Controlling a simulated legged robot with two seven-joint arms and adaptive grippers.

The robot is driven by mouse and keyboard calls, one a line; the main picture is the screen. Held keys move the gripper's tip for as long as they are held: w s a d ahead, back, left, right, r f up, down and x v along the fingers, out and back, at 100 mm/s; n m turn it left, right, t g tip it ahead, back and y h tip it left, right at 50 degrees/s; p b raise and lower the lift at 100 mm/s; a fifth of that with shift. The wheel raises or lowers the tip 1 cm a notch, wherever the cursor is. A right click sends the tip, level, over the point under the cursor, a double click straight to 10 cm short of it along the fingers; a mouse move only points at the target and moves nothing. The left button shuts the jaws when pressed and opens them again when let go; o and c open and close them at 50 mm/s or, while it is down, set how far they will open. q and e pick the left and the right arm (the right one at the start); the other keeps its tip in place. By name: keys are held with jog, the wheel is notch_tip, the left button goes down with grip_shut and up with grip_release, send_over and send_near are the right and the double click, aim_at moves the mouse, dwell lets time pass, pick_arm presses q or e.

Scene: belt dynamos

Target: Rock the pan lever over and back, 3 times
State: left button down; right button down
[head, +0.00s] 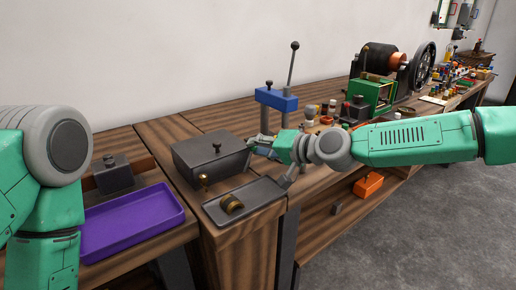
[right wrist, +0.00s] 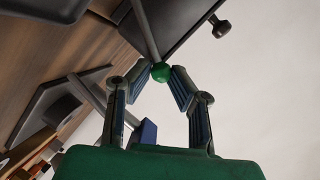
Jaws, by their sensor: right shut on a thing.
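In the right wrist view, the pan lever is a thin grey rod (right wrist: 146,32) ending in a round green knob (right wrist: 161,72). My right gripper (right wrist: 162,78) has its two fingers closed on the knob from both sides. In the head view, my right gripper (head: 256,147) is at the right side of a dark grey box (head: 208,158), where the fingers hide the knob. Only the arm of my left gripper shows, at the left edge; the gripper itself is out of view.
A dark tray (head: 262,190) with a brass piece (head: 231,205) lies in front of the box. A blue-topped stand (head: 276,99) with a tall lever is close behind my right gripper. A purple tray (head: 130,222) is at the left. Machines and small parts fill the bench farther right.

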jog(key=c, duration=1.5)
grip_release()
jog(key=shift+s+a+f, duration=0.1)
jog(key=shift+s+f, duration=0.2)
jog(key=shift+f, duration=0.3)
jog(key=shift+o, duration=0.3)
jog(key=shift+w+r, duration=0.15)
jog(key=shift+r, duration=0.1)
jog(key=v, duration=1.2)
jog(key=shift+w, duration=0.15)
